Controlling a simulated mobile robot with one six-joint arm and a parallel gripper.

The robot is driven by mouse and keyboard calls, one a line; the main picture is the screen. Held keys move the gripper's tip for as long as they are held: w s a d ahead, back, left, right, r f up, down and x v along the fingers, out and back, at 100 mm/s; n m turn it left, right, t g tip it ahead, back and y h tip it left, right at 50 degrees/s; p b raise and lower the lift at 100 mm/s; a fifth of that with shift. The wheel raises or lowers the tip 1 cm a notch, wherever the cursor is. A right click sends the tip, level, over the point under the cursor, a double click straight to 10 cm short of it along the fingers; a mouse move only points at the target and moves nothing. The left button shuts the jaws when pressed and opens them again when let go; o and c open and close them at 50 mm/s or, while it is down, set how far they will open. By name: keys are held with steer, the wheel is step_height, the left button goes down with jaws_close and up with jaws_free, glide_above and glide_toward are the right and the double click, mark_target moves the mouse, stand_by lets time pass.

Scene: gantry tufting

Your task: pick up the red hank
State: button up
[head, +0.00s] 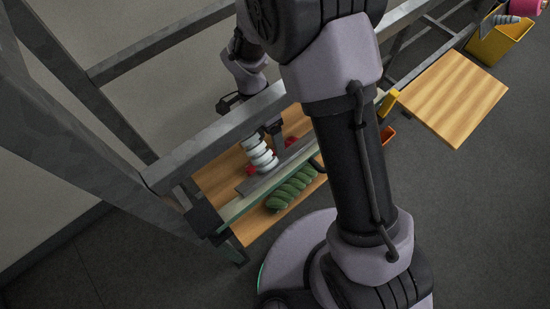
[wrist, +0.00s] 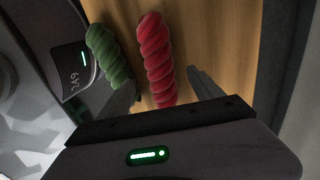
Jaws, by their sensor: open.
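The red hank (wrist: 156,60) is a twisted, thick roll on a wooden surface in the wrist view. My gripper (wrist: 161,88) is open, and the near end of the red hank shows between its two dark fingers, with a gap on the right side. I cannot tell the height of the fingers over the hank.
A green hank (wrist: 108,53) lies close left of the red one, beside a dark part marked 249. A yellow bin (head: 497,42) is far right.

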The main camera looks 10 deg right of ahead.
mark_target(273, 151)
steer(key=b+x, duration=0.2)
steer(key=x, duration=0.3)
steer(key=shift+d, duration=0.1)
steer(key=shift+r, duration=0.1)
steer(key=shift+r, duration=0.1)
steer(key=c, duration=1.5)
